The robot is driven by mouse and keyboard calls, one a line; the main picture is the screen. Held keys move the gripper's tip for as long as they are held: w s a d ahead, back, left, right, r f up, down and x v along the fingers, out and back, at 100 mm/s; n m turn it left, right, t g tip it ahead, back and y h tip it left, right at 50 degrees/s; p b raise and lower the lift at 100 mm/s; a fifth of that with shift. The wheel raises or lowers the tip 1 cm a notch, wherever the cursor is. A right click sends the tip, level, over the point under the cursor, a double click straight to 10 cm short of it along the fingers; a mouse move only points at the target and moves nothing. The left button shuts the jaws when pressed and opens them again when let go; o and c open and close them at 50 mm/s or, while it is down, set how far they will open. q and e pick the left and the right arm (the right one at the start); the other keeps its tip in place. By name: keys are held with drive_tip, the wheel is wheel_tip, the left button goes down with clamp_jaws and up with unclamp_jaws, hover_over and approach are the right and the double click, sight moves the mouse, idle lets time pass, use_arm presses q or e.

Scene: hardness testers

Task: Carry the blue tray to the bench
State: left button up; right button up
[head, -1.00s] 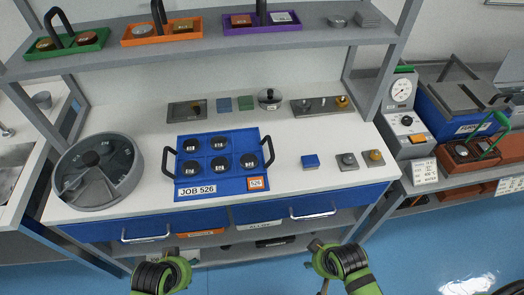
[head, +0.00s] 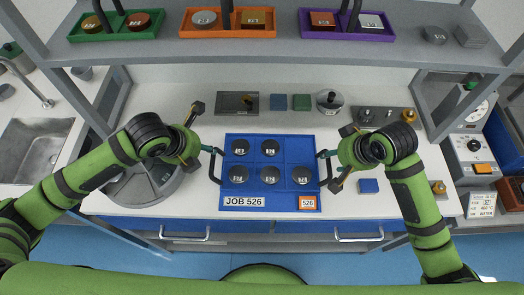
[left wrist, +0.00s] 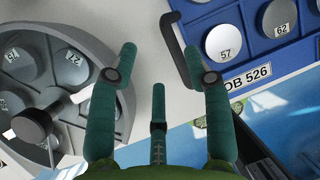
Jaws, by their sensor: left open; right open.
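The blue tray (head: 229,187), labelled JOB 526, lies flat on the white worktop (head: 270,224). It holds several round grey blocks and has a dark handle at each side. My left gripper (head: 203,140) is open beside the left handle (head: 213,168). In the left wrist view, my open left fingers (left wrist: 158,60) point toward that handle (left wrist: 168,32), which is not clamped. My right gripper (head: 337,158) is open close to the right handle (head: 323,172); whether it touches the handle cannot be told.
A round grey carousel (head: 140,187) stands left of the tray, partly behind my left arm. A small blue block (head: 369,186) lies to the right. A shelf (head: 280,48) with green, orange and purple trays hangs over the worktop's back. Blue drawers (head: 270,236) are in front.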

sight(330, 162)
use_arm(q)
drive_tip(key=f, duration=0.1)
drive_tip(key=d+f, duration=0.1)
drive_tip(key=f, duration=0.1)
drive_tip(key=w+d+f, duration=0.1)
drive_tip(key=f, duration=0.1)
drive_tip(key=shift+d, duration=0.1)
use_arm(e)
drive_tip(key=f, duration=0.5)
drive_tip(key=shift+w+a+f, duration=0.15)
drive_tip(key=shift+w, duration=0.25)
use_arm(q)
drive_tip(key=shift+w+f, duration=0.2)
drive_tip(key=shift+f, duration=0.15)
use_arm(e)
drive_tip(key=shift+w+a+f, duration=0.15)
drive_tip(key=shift+w+f, duration=0.1)
drive_tip(key=shift+f, duration=0.1)
use_arm(q)
drive_tip(key=shift+s, duration=0.1)
drive_tip(key=shift+c, duration=1.2)
use_arm(e)
drive_tip(key=shift+s, duration=0.1)
drive_tip(key=shift+c, duration=1.2)
use_arm(q)
clamp_jaws()
use_arm(e)
clamp_jaws()
